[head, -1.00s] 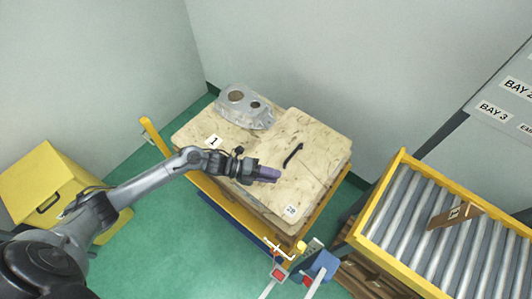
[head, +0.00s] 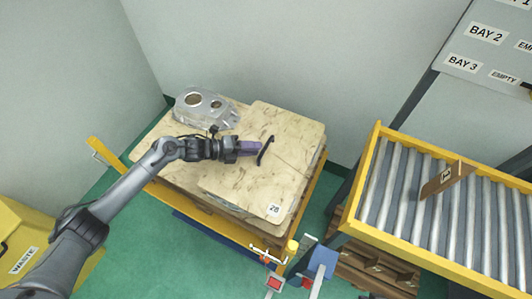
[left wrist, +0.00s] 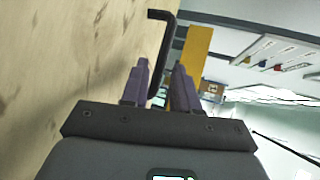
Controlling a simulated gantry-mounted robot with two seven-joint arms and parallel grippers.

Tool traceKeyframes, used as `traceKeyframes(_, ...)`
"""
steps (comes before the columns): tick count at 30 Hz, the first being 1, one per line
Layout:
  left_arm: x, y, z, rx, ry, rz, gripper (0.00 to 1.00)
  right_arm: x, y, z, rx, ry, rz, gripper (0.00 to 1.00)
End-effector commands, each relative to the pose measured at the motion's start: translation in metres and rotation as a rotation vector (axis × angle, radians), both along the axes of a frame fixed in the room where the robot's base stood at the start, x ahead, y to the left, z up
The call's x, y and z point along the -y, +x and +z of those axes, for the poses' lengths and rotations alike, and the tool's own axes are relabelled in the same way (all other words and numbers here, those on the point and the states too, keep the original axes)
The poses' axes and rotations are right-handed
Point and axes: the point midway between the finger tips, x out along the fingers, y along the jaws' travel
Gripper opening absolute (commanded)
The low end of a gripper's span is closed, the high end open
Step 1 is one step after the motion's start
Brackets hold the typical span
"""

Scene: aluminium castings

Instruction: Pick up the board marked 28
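The board marked 28 (head: 290,125) lies flat on top of the stack on the yellow-framed cart, its white "28" label at the front corner. A black bar handle (head: 267,150) stands on its top and also shows in the left wrist view (left wrist: 165,42). My left gripper (head: 260,148) reaches over the board from the left, its purple fingertips at the handle. In the left wrist view the fingers (left wrist: 160,82) are apart, with the handle showing in the gap between them; whether they touch it I cannot tell. My right gripper is not in view.
A grey aluminium casting (head: 205,106) sits at the back left of the stack. A yellow-framed roller conveyor (head: 400,200) with a brown piece marked 1 (head: 446,178) stands to the right. A yellow waste bin (head: 40,245) is at lower left. Walls close off the back.

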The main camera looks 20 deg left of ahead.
Motion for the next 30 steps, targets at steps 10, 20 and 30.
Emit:
traceKeyframes(10, 0.028, 0.025, -0.010, 0.001, -0.003, -0.001, 0.29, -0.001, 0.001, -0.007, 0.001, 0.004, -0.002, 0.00)
traceKeyframes(20, 0.039, 0.032, -0.015, 0.000, 0.000, 0.000, 0.29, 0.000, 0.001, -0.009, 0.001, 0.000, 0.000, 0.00)
traceKeyframes(30, 0.039, 0.032, -0.014, 0.001, -0.001, 0.000, 0.00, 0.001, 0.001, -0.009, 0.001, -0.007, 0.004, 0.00)
